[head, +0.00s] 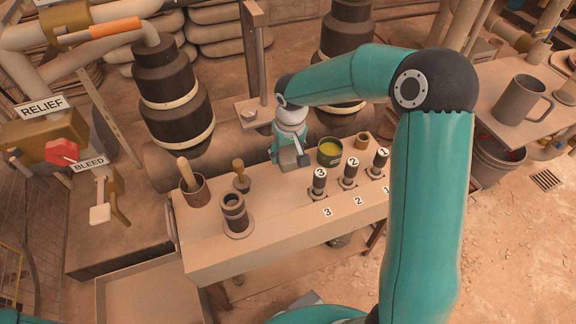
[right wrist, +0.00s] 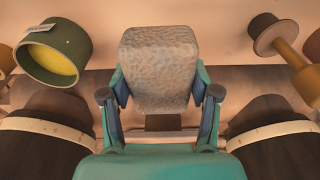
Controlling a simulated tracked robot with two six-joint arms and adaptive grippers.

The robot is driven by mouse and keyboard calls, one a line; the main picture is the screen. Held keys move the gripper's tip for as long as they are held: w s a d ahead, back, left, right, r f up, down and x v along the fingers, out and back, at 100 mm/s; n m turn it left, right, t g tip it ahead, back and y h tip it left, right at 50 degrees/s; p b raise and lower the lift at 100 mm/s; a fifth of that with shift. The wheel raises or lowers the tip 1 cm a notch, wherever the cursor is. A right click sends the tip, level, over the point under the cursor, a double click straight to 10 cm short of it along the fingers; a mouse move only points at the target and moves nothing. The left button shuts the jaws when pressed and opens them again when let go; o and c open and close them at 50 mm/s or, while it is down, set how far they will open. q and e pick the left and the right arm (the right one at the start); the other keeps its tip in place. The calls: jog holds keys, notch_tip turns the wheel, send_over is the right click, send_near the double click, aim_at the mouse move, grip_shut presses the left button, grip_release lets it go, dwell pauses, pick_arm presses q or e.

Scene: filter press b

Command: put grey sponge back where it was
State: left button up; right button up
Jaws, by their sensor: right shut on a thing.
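The grey sponge (right wrist: 160,62) is a pale, dimpled block between the two fingers of my right gripper (right wrist: 160,100). The gripper is shut on it, one finger on each side. In the head view my right gripper (head: 290,146) points down at the back of the long bench. A small grey part of the sponge (head: 288,158) shows below the fingers there. I cannot tell whether its lower end touches the bench top. My left gripper is not in view.
A green tin with yellow contents (head: 330,152) stands close right of the gripper. A wooden-handled tool (head: 240,176), a dark stepped cylinder (head: 235,214) and a cup (head: 194,188) stand left. Several numbered plugs (head: 319,180) stand in front. The bench's front strip (head: 270,236) is clear.

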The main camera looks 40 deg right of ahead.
aim_at(288, 152)
notch_tip(288, 152, down, 5)
jog(key=shift+f+b, duration=0.1)
jog(key=shift+b, duration=0.6)
jog(key=o, duration=1)
jog(key=shift+f, duration=0.1)
jog(key=shift+r, duration=0.35)
jog(key=r+p, duration=0.1)
jog(key=r, duration=0.2)
jog(key=s+r+p, duration=0.1)
jog(key=r, duration=0.3)
jog(key=r+p, duration=0.1)
jog(key=r, duration=0.3)
jog(key=shift+s+a+r+p, duration=0.2)
jog(key=shift+s+p, duration=0.2)
